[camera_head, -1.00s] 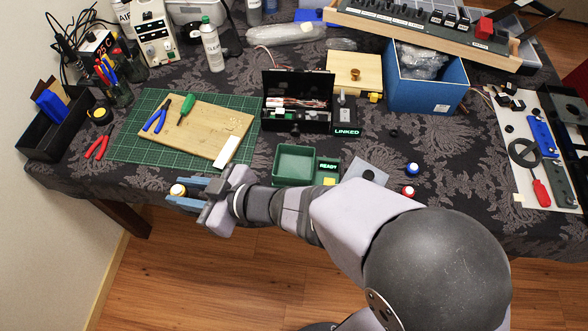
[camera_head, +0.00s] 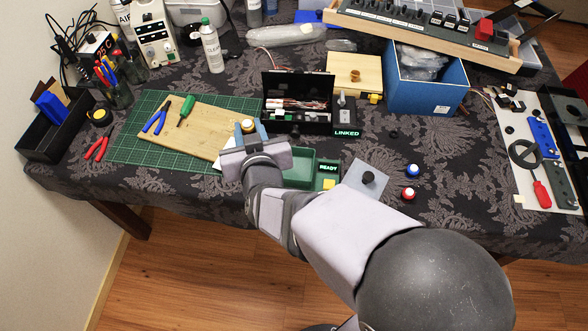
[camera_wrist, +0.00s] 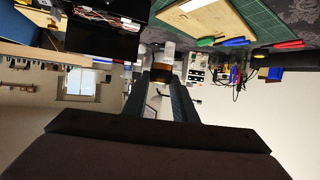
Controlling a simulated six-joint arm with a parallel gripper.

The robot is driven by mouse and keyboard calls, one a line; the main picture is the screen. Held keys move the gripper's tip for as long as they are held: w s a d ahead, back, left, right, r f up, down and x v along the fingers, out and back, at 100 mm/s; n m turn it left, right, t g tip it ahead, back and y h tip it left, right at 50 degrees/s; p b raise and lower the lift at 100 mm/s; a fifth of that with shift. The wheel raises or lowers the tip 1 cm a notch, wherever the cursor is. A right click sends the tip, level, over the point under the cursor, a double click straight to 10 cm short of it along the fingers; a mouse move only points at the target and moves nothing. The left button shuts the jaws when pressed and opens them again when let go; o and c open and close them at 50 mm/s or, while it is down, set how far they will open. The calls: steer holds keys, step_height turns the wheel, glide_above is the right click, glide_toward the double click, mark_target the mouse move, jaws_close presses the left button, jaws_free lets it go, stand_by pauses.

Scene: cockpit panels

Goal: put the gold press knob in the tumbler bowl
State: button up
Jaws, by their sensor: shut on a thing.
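The gold press knob (camera_head: 248,126) is between the fingertips of my gripper (camera_head: 249,129) in the head view. It stands out above the table near the right edge of the wooden board. In the wrist view the knob (camera_wrist: 160,79) shows as a gold-brown cylinder between the two fingers, and my gripper (camera_wrist: 161,86) is shut on it. I cannot tell for sure which thing is the tumbler bowl. A green open box (camera_head: 327,172) with a READY sign stands just right of my gripper, partly hidden by my arm. A small brown round piece (camera_head: 355,76) sits on a wooden block farther back.
An open black case (camera_head: 297,122) with a LINKED sign stands behind the green box. A blue box (camera_head: 428,94) is to its right. The wooden board (camera_head: 196,143) with pliers lies on the green mat (camera_head: 125,146). A grey plate (camera_head: 365,178) lies right of the green box.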

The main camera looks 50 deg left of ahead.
mark_target(293, 177)
steer(key=w+d+f+m+t+h, duration=0.3)
steer(key=w+d+f+m+t, duration=0.1)
steer(key=w+d+f, duration=0.1)
steer(key=shift+w+d+f+m+t, duration=0.15)
steer(key=shift+w+d+m+t, duration=0.4)
steer(key=shift+w, duration=0.65)
steer(key=shift+d+f+n+g, duration=0.1)
steer(key=shift+n+g, duration=0.15)
steer(key=shift+f, duration=4.8)
steer(key=shift+s+d+f, duration=0.1)
steer(key=shift+f, duration=0.05)
